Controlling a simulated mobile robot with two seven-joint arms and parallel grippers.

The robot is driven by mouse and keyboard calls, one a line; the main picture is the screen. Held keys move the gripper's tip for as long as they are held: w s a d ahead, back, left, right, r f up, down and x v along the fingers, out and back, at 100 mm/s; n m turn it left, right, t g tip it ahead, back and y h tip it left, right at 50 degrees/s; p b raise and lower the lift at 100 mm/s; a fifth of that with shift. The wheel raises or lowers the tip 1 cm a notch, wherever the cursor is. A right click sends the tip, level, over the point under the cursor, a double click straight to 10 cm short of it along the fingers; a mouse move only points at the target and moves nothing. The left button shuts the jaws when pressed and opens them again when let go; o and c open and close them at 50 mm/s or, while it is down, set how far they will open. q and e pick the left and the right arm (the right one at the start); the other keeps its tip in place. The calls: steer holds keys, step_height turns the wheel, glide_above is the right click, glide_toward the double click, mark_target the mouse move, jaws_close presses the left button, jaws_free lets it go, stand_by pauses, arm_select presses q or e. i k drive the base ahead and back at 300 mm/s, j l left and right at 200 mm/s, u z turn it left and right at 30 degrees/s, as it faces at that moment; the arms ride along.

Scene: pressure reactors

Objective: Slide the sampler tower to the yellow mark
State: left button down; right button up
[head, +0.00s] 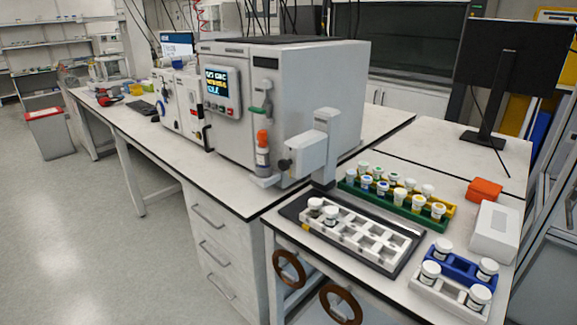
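The sampler tower (326,130) is a pale grey upright column. A box-shaped arm (308,154) with a dark knob juts from it to the left. It stands at the back left end of the dark sampler tray (398,262), close to the right front of the large grey instrument. A small yellow mark (305,227) shows at the tray's front left edge, nearer to me than the tower. The tower stands apart from this mark. Neither of my grippers is in the head view.
A white rack (372,241) with two capped vials sits on the tray. Behind stand green and yellow vial racks (402,208); blue and white racks (452,280) stand front right. The grey instrument (318,85) stands back left. Two brown rings (290,268) are below the table edge.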

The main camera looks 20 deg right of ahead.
mark_target(315, 151)
steer(key=l+z, duration=0.1)
steer(key=z, duration=0.3)
steer(key=l+z, duration=0.1)
steer(key=z, duration=0.65)
steer(key=i+l+z, duration=0.15)
steer(key=i+z, duration=0.2)
